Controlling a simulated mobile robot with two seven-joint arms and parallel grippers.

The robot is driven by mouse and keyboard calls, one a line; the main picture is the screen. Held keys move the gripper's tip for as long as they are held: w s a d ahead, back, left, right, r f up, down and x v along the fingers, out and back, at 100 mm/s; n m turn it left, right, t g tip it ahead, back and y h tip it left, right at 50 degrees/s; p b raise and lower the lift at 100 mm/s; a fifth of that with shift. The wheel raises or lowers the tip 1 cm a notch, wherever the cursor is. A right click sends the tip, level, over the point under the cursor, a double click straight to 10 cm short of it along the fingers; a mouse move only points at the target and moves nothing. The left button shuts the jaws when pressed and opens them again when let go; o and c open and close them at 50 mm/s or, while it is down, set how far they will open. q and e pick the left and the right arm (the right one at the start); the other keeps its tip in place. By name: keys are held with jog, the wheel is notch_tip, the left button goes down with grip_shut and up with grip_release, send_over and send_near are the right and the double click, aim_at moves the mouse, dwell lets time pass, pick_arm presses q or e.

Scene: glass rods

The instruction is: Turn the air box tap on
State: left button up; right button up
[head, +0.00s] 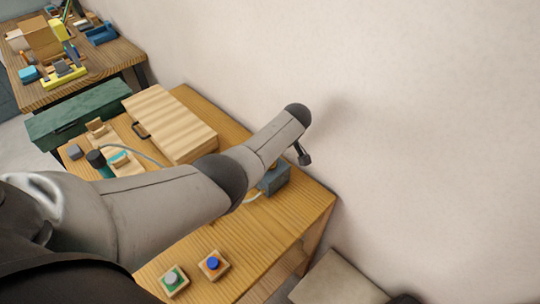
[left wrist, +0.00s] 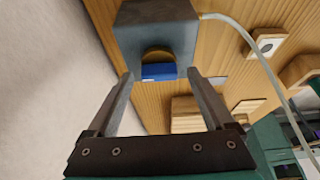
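The air box (head: 274,180) is a blue-grey block on the wooden table near its right end, partly hidden by my left arm. In the left wrist view the air box (left wrist: 158,28) fills the top middle. Its tap has a blue handle (left wrist: 159,72) in front of a round brass-coloured part (left wrist: 157,54). My left gripper (left wrist: 160,78) is open, with one fingertip on each side of the blue handle and visible gaps between. In the head view the left gripper (head: 303,155) is small and dark, close to the wall. My right gripper is not in view.
A pale tube (left wrist: 262,55) runs from the air box. A wooden case (head: 172,120) lies behind my arm. The wall (head: 420,120) is close beyond the gripper.

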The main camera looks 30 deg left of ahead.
pick_arm(q)
jog(key=shift+d+r+p, duration=0.25)
jog(key=shift+r+p, duration=0.05)
jog(key=shift+r, duration=0.3)
jog(key=p+v, duration=0.2)
jog(key=v, duration=1.2)
jog(key=shift+s, duration=0.1)
